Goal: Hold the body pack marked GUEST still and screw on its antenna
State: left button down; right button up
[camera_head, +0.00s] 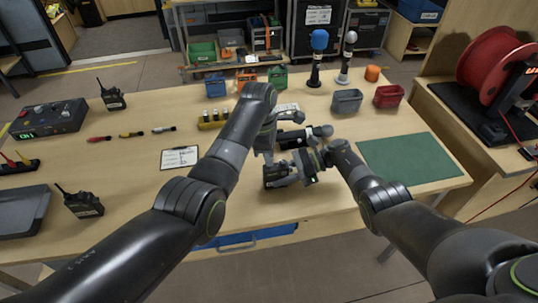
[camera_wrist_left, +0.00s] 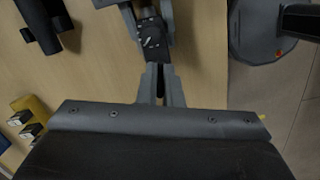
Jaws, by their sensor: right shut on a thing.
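A small dark body pack (camera_head: 275,175) with a pale label sits low over the table's front middle. I cannot read GUEST on it. My right gripper (camera_head: 290,174) is shut on it from the right. In the left wrist view a dark pack surface with white marks (camera_wrist_left: 152,40) shows between grey fingers. My left gripper (camera_head: 267,152) points down just above the pack. Its fingers (camera_wrist_left: 161,88) are close together, with a thin dark strip between them. I cannot tell whether that strip is the antenna or a gap, nor whether the antenna sits on the pack.
Two other packs with antennas stand at left, one far (camera_head: 113,99) and one near (camera_head: 82,204). A clipboard (camera_head: 180,157) lies left of my left arm. Dark microphones (camera_head: 303,136) lie behind my grippers. A green mat (camera_head: 410,157) at right is clear.

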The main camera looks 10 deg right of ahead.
pick_arm(q)
jog(key=shift+m, duration=2)
jog(key=shift+m+g, duration=0.3)
jog(key=shift+m, duration=0.5)
jog(key=m+y, duration=0.1)
jog(key=m, duration=0.5)
jog(key=c, duration=1.5)
grip_release()
